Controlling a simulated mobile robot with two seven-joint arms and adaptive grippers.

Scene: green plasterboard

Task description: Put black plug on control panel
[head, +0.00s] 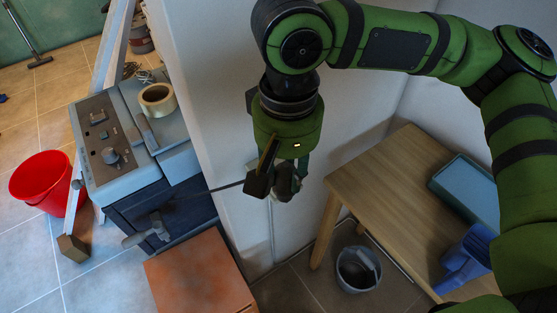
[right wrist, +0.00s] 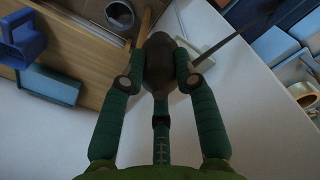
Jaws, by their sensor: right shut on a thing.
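My right gripper (head: 285,185) is in mid-air in front of the white wall, right of the machine. It is shut on a dark, rounded thing, which I take to be the black plug (right wrist: 158,62). In the right wrist view both green fingers press on its sides. A thin dark line, like a cord or rod, runs from near it toward the machine. The control panel (head: 92,125) is the brown top plate with knobs on the blue-grey machine at left. The plug is apart from it. My left gripper is not in view.
A tape roll (head: 157,99) lies on the machine. An orange-brown cabinet (head: 200,278) stands below, left of the gripper. A wooden table (head: 385,185) with a blue tray (head: 468,190) stands right. A grey bin (head: 357,270) and red bucket (head: 40,180) are on the floor.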

